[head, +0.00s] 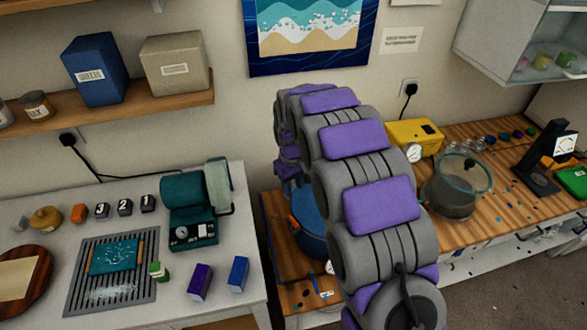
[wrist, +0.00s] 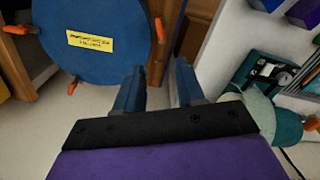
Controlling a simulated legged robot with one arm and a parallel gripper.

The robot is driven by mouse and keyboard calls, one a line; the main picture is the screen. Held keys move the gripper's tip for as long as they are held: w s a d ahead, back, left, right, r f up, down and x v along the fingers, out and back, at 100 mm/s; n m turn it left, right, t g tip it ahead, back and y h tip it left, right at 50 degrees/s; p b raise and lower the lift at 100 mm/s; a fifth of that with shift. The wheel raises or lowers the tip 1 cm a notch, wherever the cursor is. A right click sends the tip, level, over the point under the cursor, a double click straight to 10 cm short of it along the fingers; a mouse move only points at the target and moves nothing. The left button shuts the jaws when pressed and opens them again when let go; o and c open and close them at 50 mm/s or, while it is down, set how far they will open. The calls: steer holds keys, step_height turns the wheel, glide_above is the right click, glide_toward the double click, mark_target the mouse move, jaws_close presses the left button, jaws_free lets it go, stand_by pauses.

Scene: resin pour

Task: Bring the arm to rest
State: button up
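My arm (head: 375,205) rises through the middle of the head view, grey with purple pads, and bends over at its far end. My gripper (wrist: 159,72) shows in the wrist view with its two blue fingers apart and nothing between them. Its tips are hidden behind the arm in the head view. A blue round pot (head: 309,212) with orange clamps stands low behind the arm, partly covered by it. In the wrist view the pot's blue top (wrist: 95,62) with a yellow label lies left of the fingers; I cannot tell the distance.
A white table (head: 120,195) at left holds a teal machine (head: 188,212), a grey grate (head: 88,270) and small boxes. A wooden bench (head: 455,228) at right holds a yellow device (head: 415,133), a clear-lidded pot (head: 455,188) and a black stand (head: 545,165). A shelf (head: 190,101) hangs at upper left.

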steer(key=s+d+r+m+b, duration=0.1)
steer(key=s+d+r+m, duration=0.1)
steer(key=s+d+r, duration=0.35)
steer(key=s+d+r+m+b, duration=0.25)
steer(key=s+d, duration=0.35)
steer(key=s, duration=0.5)
steer(key=s+d+m+g+b, duration=0.1)
steer(key=s+d, duration=0.1)
steer(key=s, duration=1)
steer(key=s+d+m+b, duration=0.1)
steer(key=s+d+m, duration=0.1)
steer(key=s, duration=0.9)
steer(key=shift+s+d+f+g, duration=0.15)
steer(key=shift+s+d+g, duration=0.25)
steer(key=shift+d, duration=0.15)
steer(key=shift+o, duration=0.4)
steer(key=shift+w+m, duration=0.1)
steer(key=shift+m, duration=0.15)
